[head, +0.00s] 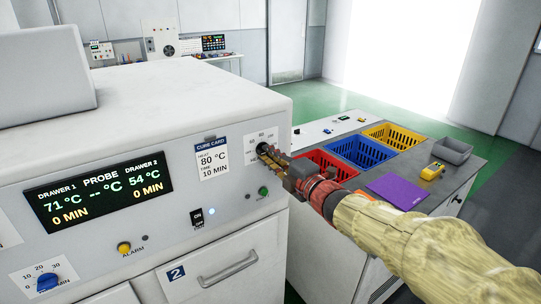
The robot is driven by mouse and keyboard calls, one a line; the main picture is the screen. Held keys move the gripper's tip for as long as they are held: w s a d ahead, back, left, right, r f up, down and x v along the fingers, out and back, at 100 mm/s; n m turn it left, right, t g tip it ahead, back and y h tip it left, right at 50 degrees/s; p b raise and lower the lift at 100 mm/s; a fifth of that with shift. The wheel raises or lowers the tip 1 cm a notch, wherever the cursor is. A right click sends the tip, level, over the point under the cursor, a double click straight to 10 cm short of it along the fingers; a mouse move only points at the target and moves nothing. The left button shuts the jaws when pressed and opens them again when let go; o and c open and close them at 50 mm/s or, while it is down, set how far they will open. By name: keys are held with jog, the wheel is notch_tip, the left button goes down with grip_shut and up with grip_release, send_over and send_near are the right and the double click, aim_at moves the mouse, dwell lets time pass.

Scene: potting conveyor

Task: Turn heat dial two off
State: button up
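The white oven cabinet's front has a display (100,192) reading drawer 1 at 71 °C, drawer 2 at 54 °C, both 0 MIN. A dial scale plate (250,150) sits at the panel's right end, above drawer 2 (225,272). A dark knob (262,148) shows partly at the plate, mostly hidden by my gripper. My gripper (268,155) reaches in from the right with its fingertips at the knob. Whether the fingers are closed on it, and where its pointer stands, cannot be seen.
Below the plate are a green button (263,191) and a black rocker switch (197,217). A blue dial (46,282) and yellow alarm button (124,248) are further left. A bench with red, blue and yellow (396,135) baskets stands right, beneath and behind my arm.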

jog(key=o, duration=0.4)
jog(key=v, duration=1.2)
